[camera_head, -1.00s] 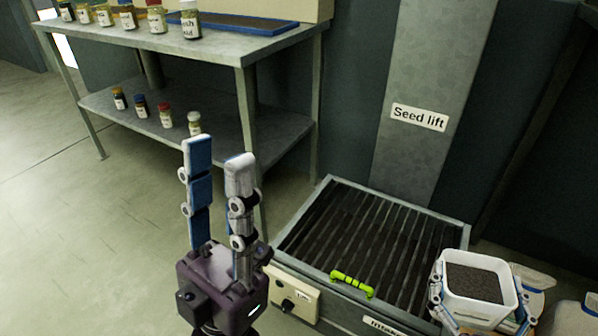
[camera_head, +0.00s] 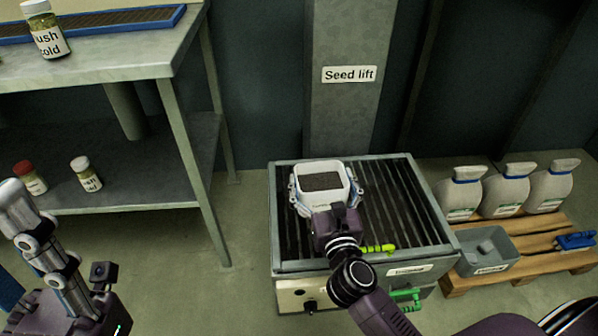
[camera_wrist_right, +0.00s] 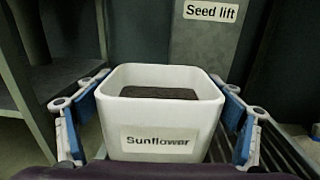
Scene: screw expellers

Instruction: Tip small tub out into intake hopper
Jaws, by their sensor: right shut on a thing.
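The small tub (camera_head: 325,194) is white and squarish, with dark seed in it. Its label reads "Sunflower" in the right wrist view (camera_wrist_right: 160,143). My right gripper (camera_head: 326,190) is shut on the tub, a blue-padded finger on either side, and holds it upright over the intake hopper (camera_head: 405,205). The hopper is a grey metal box with a dark barred grate on top. A bright green handle (camera_head: 378,248) lies at the grate's front. My left gripper (camera_head: 30,225) is partly cut off at the lower left; no object shows in it.
A grey shelf table (camera_head: 100,75) with several jars stands at the left. The "Seed lift" column (camera_head: 345,110) rises behind the hopper. At the right, a wooden pallet (camera_head: 530,258) bears several white jugs (camera_head: 506,190) and a grey bin (camera_head: 484,250).

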